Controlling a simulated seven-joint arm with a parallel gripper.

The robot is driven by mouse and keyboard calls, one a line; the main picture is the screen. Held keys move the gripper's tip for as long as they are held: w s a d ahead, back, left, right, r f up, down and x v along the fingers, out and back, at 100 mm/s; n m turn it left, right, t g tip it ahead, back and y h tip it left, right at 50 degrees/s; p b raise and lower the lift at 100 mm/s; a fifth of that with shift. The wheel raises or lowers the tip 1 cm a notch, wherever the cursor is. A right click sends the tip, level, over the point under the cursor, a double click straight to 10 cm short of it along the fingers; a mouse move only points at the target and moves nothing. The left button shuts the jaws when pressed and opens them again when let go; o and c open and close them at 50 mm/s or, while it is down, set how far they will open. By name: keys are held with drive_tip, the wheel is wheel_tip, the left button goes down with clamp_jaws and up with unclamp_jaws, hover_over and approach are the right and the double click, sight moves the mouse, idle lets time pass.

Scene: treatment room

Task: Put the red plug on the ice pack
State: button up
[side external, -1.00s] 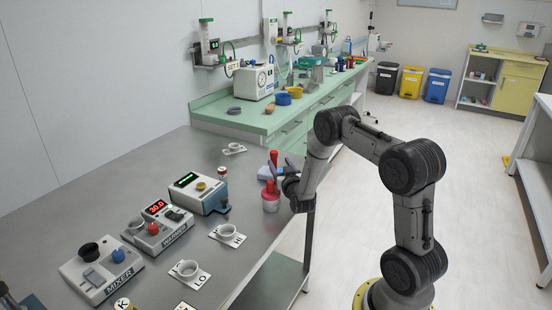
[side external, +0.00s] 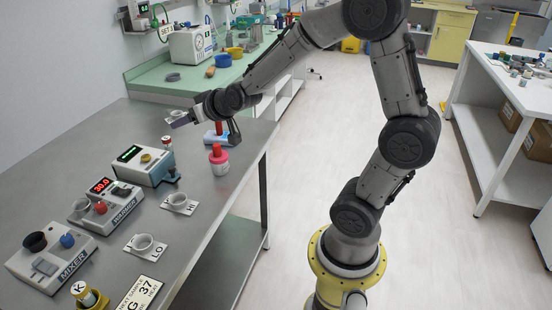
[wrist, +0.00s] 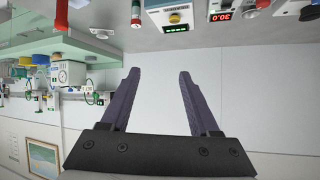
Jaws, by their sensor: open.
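A red upright peg, which looks like the red plug (side external: 218,128), stands at the pale blue ice pack (side external: 209,138) near the table's far right edge. The plug also shows upside down at the upper left of the wrist view (wrist: 62,14). My gripper (side external: 181,122) is above the table, left of and slightly higher in the picture than the plug, apart from it. In the wrist view my gripper (wrist: 158,72) has its fingers spread, with nothing between them.
A jar with a red knobbed top (side external: 219,160) stands in front of the pack. A small red-and-white vial (side external: 167,143) and a box with a green display (side external: 143,165) are to the left. Cups on labelled plates (side external: 178,201) and the warmer (side external: 105,204) are nearer.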

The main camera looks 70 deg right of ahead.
drive_tip(key=s+a+n+g+y, duration=0.1)
drive_tip(key=s+a, duration=0.3)
drive_tip(key=s, duration=0.5)
drive_tip(key=s+a+r+n+g+y, duration=0.1)
drive_tip(key=s+a+n+g, duration=0.1)
drive_tip(key=s, duration=0.7)
drive_tip(key=s+a+r+n+g+y, duration=0.1)
drive_tip(key=s+a+g, duration=0.1)
drive_tip(key=s+a, duration=0.3)
drive_tip(key=s, duration=0.4)
drive_tip(key=shift+a+g, duration=0.35)
drive_tip(key=shift+g, duration=0.05)
